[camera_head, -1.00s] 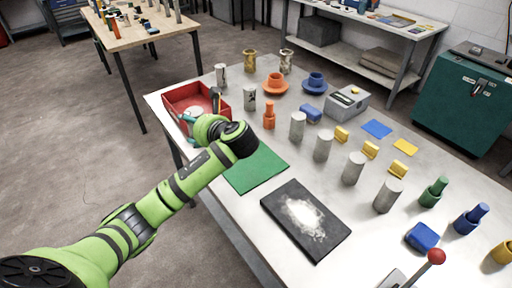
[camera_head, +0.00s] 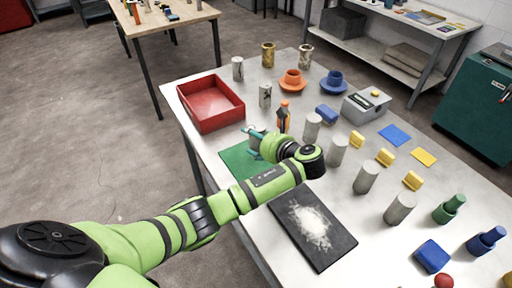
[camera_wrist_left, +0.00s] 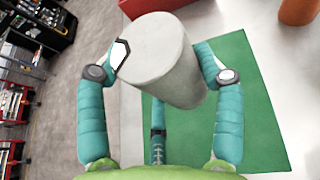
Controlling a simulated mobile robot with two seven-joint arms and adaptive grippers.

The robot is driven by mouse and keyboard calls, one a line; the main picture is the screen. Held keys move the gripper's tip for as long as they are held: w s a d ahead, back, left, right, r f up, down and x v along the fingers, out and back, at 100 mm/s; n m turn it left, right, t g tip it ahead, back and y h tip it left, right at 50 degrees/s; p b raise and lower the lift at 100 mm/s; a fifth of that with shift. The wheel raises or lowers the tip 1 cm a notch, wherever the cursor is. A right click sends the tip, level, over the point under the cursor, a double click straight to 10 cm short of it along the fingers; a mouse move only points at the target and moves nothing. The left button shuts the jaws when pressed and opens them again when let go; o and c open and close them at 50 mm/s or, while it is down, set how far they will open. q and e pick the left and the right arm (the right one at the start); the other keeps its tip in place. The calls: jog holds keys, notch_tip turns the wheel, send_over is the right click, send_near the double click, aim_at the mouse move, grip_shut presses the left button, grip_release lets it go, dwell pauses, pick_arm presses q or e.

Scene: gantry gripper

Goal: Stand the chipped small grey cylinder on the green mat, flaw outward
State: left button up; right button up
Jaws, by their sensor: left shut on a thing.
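My left gripper (camera_head: 260,141) is over the green mat (camera_head: 237,163). In the left wrist view its teal fingers (camera_wrist_left: 165,72) are shut on a plain grey cylinder (camera_wrist_left: 160,48). The green mat (camera_wrist_left: 225,125) shows below the cylinder; whether they touch I cannot tell. No chip shows on the faces of the cylinder that I see; its other side is hidden. In the head view the gripper and arm mostly hide the held cylinder. My right gripper is not in view.
An empty-looking red tray (camera_head: 211,104) stands behind the mat. A dark plate (camera_head: 312,229) with a pale patch lies in front. Orange bottle (camera_head: 284,117) and several grey cylinders (camera_head: 337,151) stand close on the right. Two marked grey cylinders (camera_head: 265,95) (camera_head: 238,68) stand farther back.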

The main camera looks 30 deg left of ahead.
aim_at(256, 149)
pick_arm(q)
jog(key=shift+f, duration=2.15)
jog(key=o, duration=1.6)
jog(key=shift+s, duration=0.1)
jog(key=shift+r, duration=0.1)
jog(key=v, duration=1.2)
jog(key=shift+b, duration=0.45)
